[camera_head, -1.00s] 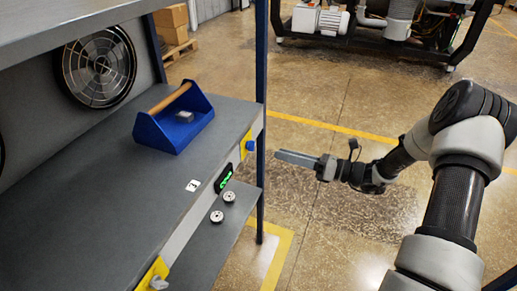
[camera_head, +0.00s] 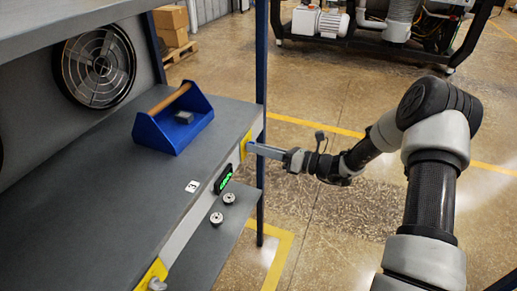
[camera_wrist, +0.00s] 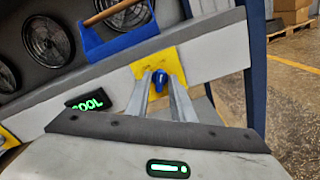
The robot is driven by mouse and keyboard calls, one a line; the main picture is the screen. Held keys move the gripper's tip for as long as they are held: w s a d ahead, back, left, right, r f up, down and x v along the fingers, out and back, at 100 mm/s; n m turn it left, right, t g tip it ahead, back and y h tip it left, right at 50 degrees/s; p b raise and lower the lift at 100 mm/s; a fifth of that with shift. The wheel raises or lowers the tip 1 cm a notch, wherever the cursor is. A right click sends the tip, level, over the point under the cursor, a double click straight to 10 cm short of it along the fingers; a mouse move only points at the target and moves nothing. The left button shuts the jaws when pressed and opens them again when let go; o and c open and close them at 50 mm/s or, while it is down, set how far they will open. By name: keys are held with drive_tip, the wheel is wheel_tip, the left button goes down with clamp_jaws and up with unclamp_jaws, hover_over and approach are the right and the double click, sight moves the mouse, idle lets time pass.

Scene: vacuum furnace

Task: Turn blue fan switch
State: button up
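The blue fan switch (camera_wrist: 158,78) is a small blue knob on a yellow plate (camera_wrist: 168,62) on the front edge of the workbench. In the head view the yellow plate (camera_head: 245,145) is at the bench's far right end, and my gripper (camera_head: 256,148) reaches it from the right, hiding most of the switch. In the wrist view my gripper (camera_wrist: 161,84) has its two fingers apart, with the switch seen between their tips. I cannot tell whether the fingers touch it.
A green-lit display (camera_head: 223,179) and two round knobs (camera_head: 229,198) are left of the gripper. Another yellow plate (camera_head: 153,274) is at the near end. A blue toolbox (camera_head: 172,124) stands on the bench. A blue post (camera_head: 260,190) rises close by the gripper. Floor right of the bench is open.

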clamp_jaws()
drive_tip(key=shift+n, duration=0.3)
drive_tip(key=shift+f+n+b, duration=0.1)
drive_tip(key=shift+n+b, duration=2.4)
drive_tip(key=shift+n, duration=3.1)
drive_tip(key=o, duration=0.6)
unclamp_jaws()
